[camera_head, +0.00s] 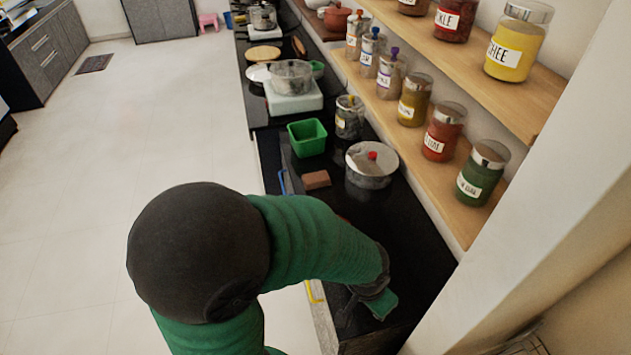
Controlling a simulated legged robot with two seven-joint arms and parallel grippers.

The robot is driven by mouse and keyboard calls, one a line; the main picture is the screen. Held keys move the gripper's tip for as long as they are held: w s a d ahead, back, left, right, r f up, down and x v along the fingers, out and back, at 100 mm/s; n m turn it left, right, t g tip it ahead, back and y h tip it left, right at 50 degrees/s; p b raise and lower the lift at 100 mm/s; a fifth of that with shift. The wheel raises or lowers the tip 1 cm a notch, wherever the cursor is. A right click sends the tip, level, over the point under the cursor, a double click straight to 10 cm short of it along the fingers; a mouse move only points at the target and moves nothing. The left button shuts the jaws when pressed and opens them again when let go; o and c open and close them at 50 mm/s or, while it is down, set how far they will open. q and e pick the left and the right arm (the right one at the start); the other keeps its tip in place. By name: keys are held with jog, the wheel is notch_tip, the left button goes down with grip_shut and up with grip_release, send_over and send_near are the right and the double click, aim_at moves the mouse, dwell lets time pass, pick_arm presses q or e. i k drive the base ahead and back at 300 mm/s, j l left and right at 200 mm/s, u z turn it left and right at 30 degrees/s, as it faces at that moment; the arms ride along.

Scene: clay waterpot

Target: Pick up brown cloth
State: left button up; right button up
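A small brown folded piece (316,180), which looks like the brown cloth, lies on the black counter (425,245). It is left of a round lidded pot (371,166) and below a green square container (307,137). One green-and-black arm enters from the lower left; I take it as my left. Its dark gripper (372,298) is over the near end of the counter, below and right of the brown piece and apart from it. The fingers are small and dark, so I cannot tell if they are open or shut. My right gripper is not in view.
Wooden shelves (440,190) with several labelled jars run along the right wall. A glass bowl (291,77) on a white base and a spice jar (349,117) stand farther back. A blue-edged item (283,182) lies by the counter's left edge.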

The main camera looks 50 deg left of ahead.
aim_at(314, 180)
jog(key=k+j+z, duration=0.15)
jog(key=j, duration=0.25)
jog(key=k+j+z, duration=0.1)
jog(key=j, duration=0.25)
jog(key=k+j+z, duration=0.15)
jog(key=j, duration=0.2)
jog(key=k+j+z, duration=0.1)
jog(key=j, duration=0.25)
jog(key=j+z, duration=0.2)
jog(key=j, duration=0.25)
jog(key=j+z, duration=0.2)
jog(key=j, duration=0.25)
jog(key=j+z, duration=0.15)
jog(key=j, duration=0.3)
jog(key=j+z, duration=0.2)
jog(key=j, duration=0.25)
jog(key=k+j+z, duration=0.2)
jog(key=j, duration=0.25)
jog(key=k+j+z, duration=0.2)
jog(key=j, duration=0.2)
jog(key=j+z, duration=0.15)
jog(key=j, duration=0.3)
jog(key=j+z, duration=0.1)
jog(key=j, duration=0.35)
